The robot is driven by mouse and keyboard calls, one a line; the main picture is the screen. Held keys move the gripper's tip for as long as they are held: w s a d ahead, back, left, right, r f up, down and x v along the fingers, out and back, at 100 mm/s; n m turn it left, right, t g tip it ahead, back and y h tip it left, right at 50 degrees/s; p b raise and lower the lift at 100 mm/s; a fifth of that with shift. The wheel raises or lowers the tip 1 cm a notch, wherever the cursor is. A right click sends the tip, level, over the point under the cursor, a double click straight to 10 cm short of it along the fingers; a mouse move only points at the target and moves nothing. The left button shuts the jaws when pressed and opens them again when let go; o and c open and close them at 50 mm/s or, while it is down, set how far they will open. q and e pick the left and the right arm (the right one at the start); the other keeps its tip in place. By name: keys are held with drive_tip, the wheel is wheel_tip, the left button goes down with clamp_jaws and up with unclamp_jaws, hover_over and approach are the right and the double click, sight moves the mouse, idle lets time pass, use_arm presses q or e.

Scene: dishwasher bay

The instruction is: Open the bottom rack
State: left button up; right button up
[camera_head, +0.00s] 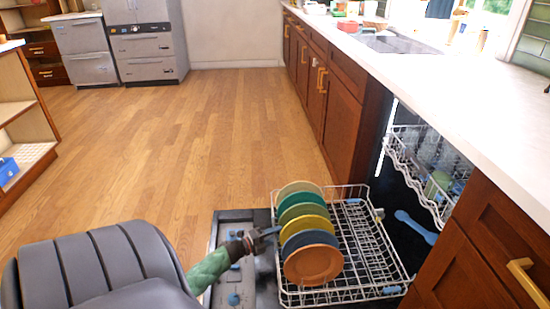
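The bottom rack (379,265) is a white wire rack that stands out of the dishwasher, over the lowered door (228,223). A row of colored plates (313,264) stands upright along its left part, with an orange one nearest. My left gripper (268,237) is at the left side of the rack, beside the plates. Its fingers are small and dark here, so I cannot tell whether they are open, shut, or touching the rack wire. My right gripper is not in view.
The upper rack (408,160) sits at the dishwasher opening with glasses and a green cup (437,186). A blue utensil (416,227) lies below it. Wooden cabinets (341,122) and a white counter (495,108) flank the bay. The wooden floor (200,135) is clear.

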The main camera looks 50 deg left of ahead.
use_arm(q)
drive_tip(key=p+v, duration=0.1)
drive_tip(key=v, duration=0.6)
drive_tip(key=shift+s, duration=0.35)
drive_tip(key=shift+s+a, duration=0.1)
drive_tip(key=shift+a, duration=0.05)
idle(0.5)
